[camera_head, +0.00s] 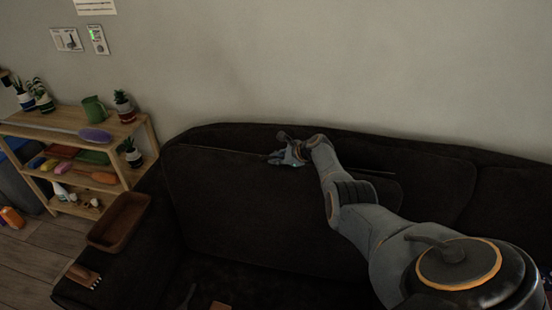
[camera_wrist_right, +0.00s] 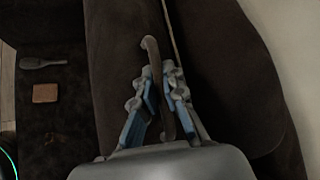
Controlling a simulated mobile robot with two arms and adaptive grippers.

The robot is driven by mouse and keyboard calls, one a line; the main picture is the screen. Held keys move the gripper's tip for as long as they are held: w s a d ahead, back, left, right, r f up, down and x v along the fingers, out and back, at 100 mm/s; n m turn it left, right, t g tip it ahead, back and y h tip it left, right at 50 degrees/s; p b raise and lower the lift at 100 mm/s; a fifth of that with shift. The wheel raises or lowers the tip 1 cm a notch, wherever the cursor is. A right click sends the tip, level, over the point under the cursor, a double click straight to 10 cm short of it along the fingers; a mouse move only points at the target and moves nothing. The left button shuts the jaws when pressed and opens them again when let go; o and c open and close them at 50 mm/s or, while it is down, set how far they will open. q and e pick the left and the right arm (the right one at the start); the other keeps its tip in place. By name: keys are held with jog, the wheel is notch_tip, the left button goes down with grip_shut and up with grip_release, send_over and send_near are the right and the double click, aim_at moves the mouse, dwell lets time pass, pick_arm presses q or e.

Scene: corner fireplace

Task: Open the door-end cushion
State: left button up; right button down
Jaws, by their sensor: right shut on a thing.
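The dark brown back cushion (camera_head: 225,205) at the sofa's left end leans against the backrest. It also shows in the wrist view (camera_wrist_right: 115,55). My right gripper (camera_head: 284,153) is at this cushion's top edge, its arm reaching in from the right. In the wrist view its blue-padded fingers (camera_wrist_right: 159,75) are closed around a slim brown curved handle (camera_wrist_right: 151,47) that runs between them along the cushion's edge. Where the handle joins the cushion is hard to make out. My left gripper is out of view.
A brown tray (camera_head: 119,220) rests on the sofa's left arm, with a brush (camera_head: 83,275) near it. A wooden shelf (camera_head: 140,128) with plants stands at left. A spoon-like item (camera_wrist_right: 43,63) and a tan block (camera_wrist_right: 45,93) lie on the seat.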

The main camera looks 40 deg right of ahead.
pick_arm(q)
jog(key=shift+a, duration=0.55)
pick_arm(e)
jog(key=shift+s+a+f, duration=0.1)
jog(key=c, duration=1.4)
grip_release()
jog(key=shift+s+d+r, duration=0.25)
jog(key=shift+s+r, duration=0.2)
jog(key=shift+s, duration=0.1)
pick_arm(q)
jog(key=shift+w+d, duration=0.1)
jog(key=shift+d, duration=0.15)
pick_arm(e)
jog(key=v, duration=1)
jog(key=shift+s+r, duration=0.2)
jog(key=shift+r, duration=0.1)
